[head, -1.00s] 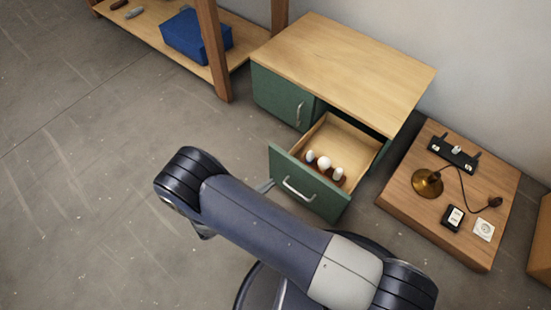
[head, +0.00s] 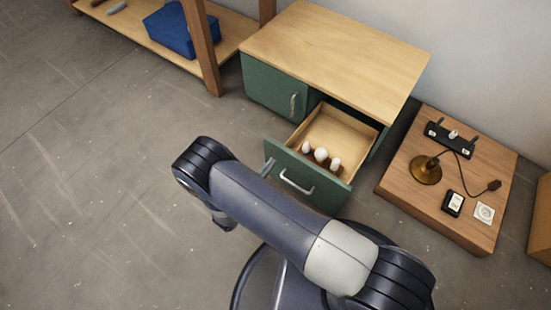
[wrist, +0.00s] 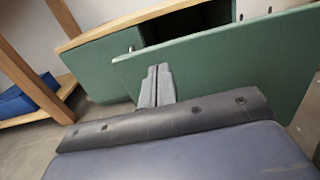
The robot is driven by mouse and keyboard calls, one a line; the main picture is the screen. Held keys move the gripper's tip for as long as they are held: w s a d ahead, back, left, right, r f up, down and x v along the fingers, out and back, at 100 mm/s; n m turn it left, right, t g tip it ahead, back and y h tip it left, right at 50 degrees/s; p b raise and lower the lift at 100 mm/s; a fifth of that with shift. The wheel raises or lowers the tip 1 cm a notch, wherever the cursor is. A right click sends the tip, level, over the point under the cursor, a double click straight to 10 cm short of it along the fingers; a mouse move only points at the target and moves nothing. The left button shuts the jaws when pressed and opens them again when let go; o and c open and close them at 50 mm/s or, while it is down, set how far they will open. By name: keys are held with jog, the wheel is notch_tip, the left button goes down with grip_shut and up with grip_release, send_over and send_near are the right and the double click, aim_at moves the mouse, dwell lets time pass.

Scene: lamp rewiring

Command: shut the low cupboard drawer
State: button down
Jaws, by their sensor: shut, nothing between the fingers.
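The low cupboard (head: 335,45) has a pale wood top and green fronts. Its drawer (head: 303,180) stands open, pulled out towards me, with a silver bar handle (head: 297,183) on its green front. Several white bulbs (head: 321,155) stand inside the drawer near its front. My gripper (head: 267,168) is shut and empty at the left part of the drawer front. In the wrist view the closed fingers (wrist: 157,85) reach up against or just before the green drawer front (wrist: 220,75); I cannot tell whether they touch it.
A low wooden platform (head: 400,185) right of the cupboard holds a brass lamp base (head: 425,169), a power strip (head: 450,139) and a socket (head: 484,212). A wooden shelf (head: 130,32) with a blue box (head: 178,28) stands at the back left. The floor at left is clear.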

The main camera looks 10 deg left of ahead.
aim_at(282, 151)
jog(key=shift+b+x, duration=0.45)
jog(key=shift+x, duration=1.45)
jog(key=shift+d, duration=0.1)
